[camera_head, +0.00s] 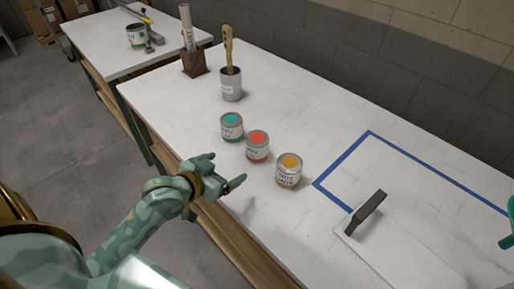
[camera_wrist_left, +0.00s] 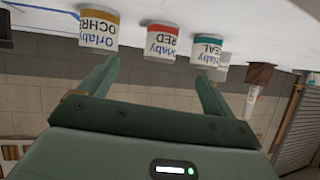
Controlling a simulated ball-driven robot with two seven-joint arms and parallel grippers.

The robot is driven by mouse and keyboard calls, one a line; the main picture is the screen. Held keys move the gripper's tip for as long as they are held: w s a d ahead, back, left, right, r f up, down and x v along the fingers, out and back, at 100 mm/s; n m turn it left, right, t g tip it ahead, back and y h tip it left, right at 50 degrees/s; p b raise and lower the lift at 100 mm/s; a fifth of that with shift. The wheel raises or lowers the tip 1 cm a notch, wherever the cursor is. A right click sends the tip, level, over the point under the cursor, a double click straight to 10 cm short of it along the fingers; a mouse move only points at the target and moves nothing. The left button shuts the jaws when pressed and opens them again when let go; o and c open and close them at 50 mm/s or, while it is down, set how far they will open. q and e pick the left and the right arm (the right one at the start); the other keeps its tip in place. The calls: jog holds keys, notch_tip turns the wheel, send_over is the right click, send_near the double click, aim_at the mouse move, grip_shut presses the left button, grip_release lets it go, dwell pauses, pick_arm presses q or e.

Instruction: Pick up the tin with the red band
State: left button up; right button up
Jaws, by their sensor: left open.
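The tin with the red band (camera_head: 257,150) stands upright on the white worktable, with a red-orange lid patch. It is the middle one of a row of tins. The wrist view shows it upside down (camera_wrist_left: 160,42), labelled RED, between the two fingers in the picture. A teal tin (camera_head: 231,128) stands to its left and an ochre tin (camera_head: 288,172) to its right. My left gripper (camera_head: 226,170) is open and empty near the table's front edge, in front of the row and touching no tin. A teal part at the right edge seems to belong to my right arm.
A grey pot with a brush (camera_head: 231,84) and a brown holder with a rolled paper (camera_head: 194,64) stand farther back. A blue-taped area (camera_head: 371,134) and a white board with a dark handle (camera_head: 368,213) lie to the right. Another table (camera_head: 105,45) is at back left.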

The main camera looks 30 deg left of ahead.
aim_at(251, 150)
pick_arm(q)
jog(key=shift+n, duration=0.3)
jog(key=b+x, duration=0.1)
jog(key=x, duration=0.2)
jog(key=r+b+x, duration=0.1)
jog(key=x, duration=0.3)
jog(key=b+x, duration=0.1)
jog(key=x, duration=0.3)
jog(key=shift+w+a+r, duration=0.2)
jog(key=shift+w+a, duration=0.05)
jog(key=shift+w, duration=0.1)
jog(key=shift+w+d+f+t+b, duration=0.1)
jog(key=shift+w+f+t+b, duration=0.2)
jog(key=shift+w+b, duration=0.25)
jog(key=b+x, duration=0.1)
jog(key=x, duration=0.3)
jog(key=shift+f+b, duration=0.1)
jog(key=shift+b, duration=0.3)
jog(key=shift+w, duration=0.3)
jog(key=shift+c, duration=0.7)
jog(key=c, duration=1)
